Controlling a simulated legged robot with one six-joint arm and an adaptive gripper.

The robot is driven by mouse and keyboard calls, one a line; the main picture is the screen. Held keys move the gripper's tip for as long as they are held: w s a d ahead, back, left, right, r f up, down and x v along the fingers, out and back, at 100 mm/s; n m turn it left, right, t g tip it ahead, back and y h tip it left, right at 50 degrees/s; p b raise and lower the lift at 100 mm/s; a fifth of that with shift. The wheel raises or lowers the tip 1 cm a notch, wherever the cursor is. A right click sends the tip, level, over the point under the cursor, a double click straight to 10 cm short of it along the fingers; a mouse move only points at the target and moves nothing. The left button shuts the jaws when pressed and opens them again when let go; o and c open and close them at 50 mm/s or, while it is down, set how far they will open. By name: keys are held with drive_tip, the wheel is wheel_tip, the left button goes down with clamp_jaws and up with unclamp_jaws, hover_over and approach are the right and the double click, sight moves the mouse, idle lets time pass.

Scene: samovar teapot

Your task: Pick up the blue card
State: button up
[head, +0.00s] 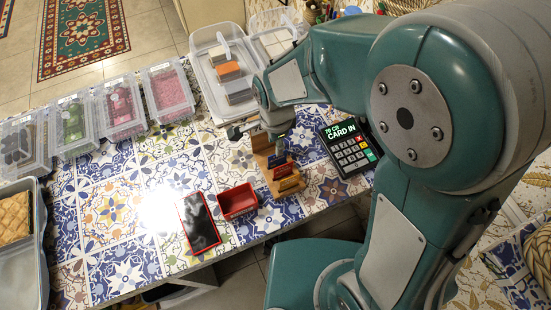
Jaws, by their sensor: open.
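A wooden card holder (261,154) stands on the tiled table right of the middle, with cards in stepped slots. The rearmost card, which looks dark blue (277,159), sits close below my gripper. A red card (283,170) and an orange-yellow card (289,184) are in the slots nearer the front edge. My gripper (258,136) is open above the back of the holder, with nothing seen between its fingers. My arm covers part of the area behind the holder, and whether a finger touches the blue card cannot be told.
A card terminal (348,150) reading "CARD IN" stands right of the holder. A small red box (238,201) and a black, red-edged tablet (199,222) lie to its left. Lidded containers (119,107) line the back left. The table's left middle is clear.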

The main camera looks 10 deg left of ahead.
sight(277, 161)
drive_tip(key=f, duration=0.2)
drive_tip(key=d+f, duration=0.1)
drive_tip(key=f, duration=0.1)
drive_tip(key=shift+s, duration=0.25)
drive_tip(key=shift+a+f, duration=0.15)
drive_tip(key=shift+f, duration=0.3)
drive_tip(key=shift+a, duration=0.2)
clamp_jaws()
drive_tip(key=shift+d, duration=0.15)
